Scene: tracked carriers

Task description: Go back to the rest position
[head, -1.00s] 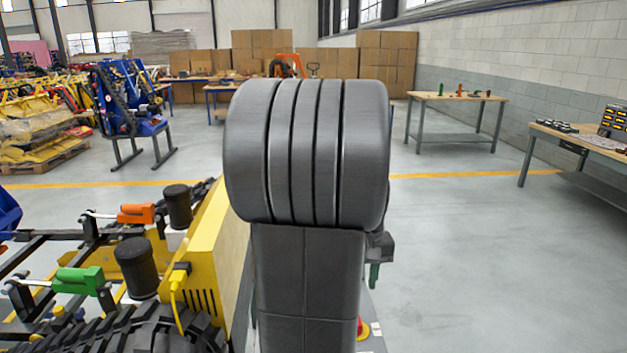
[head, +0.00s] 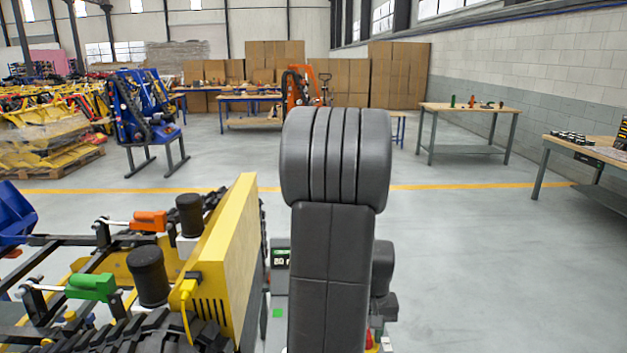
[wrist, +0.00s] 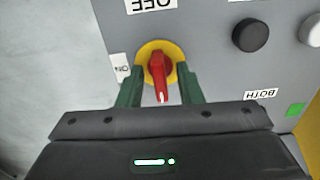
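In the wrist view, a red rotary switch (wrist: 160,72) on a yellow disc (wrist: 147,51) sits on a grey panel (wrist: 215,65). Its white-marked end points down in the picture, toward my gripper. My gripper (wrist: 160,88) has its green fingers spread, one on each side of the switch, with gaps visible between fingers and switch. Nothing is held. Upside-down labels read OFF above the switch and ON at its left. In the head view, my dark arm stands in the middle and hides most of the gripper and panel.
A black button (wrist: 250,35) is on the panel. A workbench (head: 470,109) stands at back right. The floor (head: 480,260) at right is clear.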

